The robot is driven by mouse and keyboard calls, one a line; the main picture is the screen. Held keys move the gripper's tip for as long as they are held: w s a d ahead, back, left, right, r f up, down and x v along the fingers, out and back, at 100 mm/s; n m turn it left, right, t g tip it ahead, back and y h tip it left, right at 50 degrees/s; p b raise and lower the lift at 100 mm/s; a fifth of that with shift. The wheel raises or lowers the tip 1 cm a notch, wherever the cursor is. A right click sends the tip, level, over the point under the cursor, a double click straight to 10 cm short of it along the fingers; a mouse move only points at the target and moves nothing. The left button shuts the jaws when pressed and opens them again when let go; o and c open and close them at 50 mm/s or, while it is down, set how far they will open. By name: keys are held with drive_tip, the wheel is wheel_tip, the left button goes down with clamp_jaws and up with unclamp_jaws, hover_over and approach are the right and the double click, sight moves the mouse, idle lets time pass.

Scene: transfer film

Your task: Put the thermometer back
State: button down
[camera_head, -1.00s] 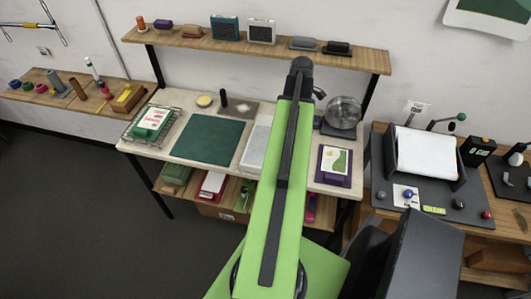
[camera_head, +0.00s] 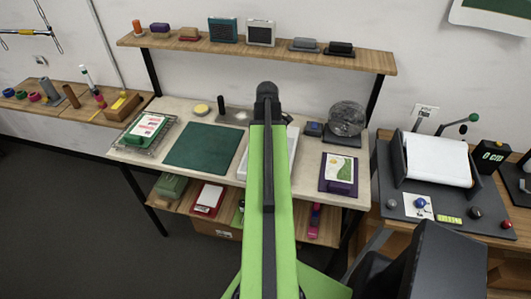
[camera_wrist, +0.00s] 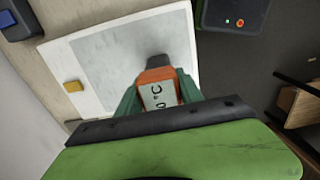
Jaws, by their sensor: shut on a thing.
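The thermometer (camera_wrist: 157,90) has an orange body with a pale display bearing "°C" marks, seen in the wrist view. My gripper (camera_wrist: 158,80) is shut on it, with a green finger on each side. A dark end of the thermometer points away from my gripper over a grey panel with a white rim (camera_wrist: 88,110). I cannot tell whether it touches the panel. In the head view my own arm hides my gripper and the thermometer, and covers the middle of the white panel (camera_head: 291,148).
A small yellow block (camera_wrist: 73,87) sits on the panel's rim. A dark box with coloured buttons (camera_wrist: 235,12) is beyond it. On the bench, a green mat (camera_head: 202,147) lies left, a purple tray (camera_head: 340,188) and a clear round vessel (camera_head: 346,118) right. A shelf (camera_head: 270,50) runs above.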

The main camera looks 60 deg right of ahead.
drive_tip(key=shift+f, duration=0.25)
drive_tip(key=c, duration=0.8)
unclamp_jaws()
drive_tip(key=shift+r, duration=0.1)
drive_tip(key=shift+o, duration=0.2)
drive_tip(key=shift+r, duration=0.1)
wheel_tip(320, 180, up, 12)
drive_tip(key=p, duration=1.2)
drive_tip(key=shift+r+p, duration=0.2)
drive_tip(key=shift+p, duration=0.15)
drive_tip(key=shift+f, duration=0.1)
